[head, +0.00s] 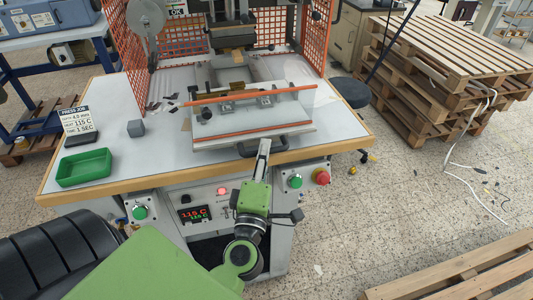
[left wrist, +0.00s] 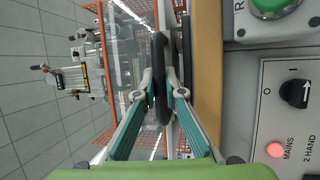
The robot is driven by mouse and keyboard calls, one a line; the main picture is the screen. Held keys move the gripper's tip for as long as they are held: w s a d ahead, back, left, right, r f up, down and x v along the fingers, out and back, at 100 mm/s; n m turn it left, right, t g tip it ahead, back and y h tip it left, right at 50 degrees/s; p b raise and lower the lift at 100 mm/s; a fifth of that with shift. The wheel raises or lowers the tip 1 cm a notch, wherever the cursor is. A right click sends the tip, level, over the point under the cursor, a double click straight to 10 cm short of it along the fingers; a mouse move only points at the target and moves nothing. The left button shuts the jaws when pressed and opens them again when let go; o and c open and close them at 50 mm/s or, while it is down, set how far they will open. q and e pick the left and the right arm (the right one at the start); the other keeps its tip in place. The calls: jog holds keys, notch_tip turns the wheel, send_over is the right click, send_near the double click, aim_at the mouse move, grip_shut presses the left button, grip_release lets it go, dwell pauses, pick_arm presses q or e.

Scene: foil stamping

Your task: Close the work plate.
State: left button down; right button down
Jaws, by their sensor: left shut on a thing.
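My left gripper (head: 264,148) reaches up to this handle from the front. In the left wrist view my left gripper (left wrist: 160,88) has its two fingers shut on the black handle (left wrist: 160,50). The fingertips are partly hidden in the head view. My right gripper is not in view.
Orange mesh guards (head: 311,35) stand on both sides of the press. Buttons, including a red one (head: 321,176), sit on the front panel below the edge.

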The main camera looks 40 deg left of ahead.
pick_arm(q)
jog(key=shift+w+a, duration=0.45)
jog(key=shift+a, duration=0.05)
jog(key=c, duration=2.1)
grip_release()
jog(key=shift+d, duration=0.15)
jog(key=v, duration=1.2)
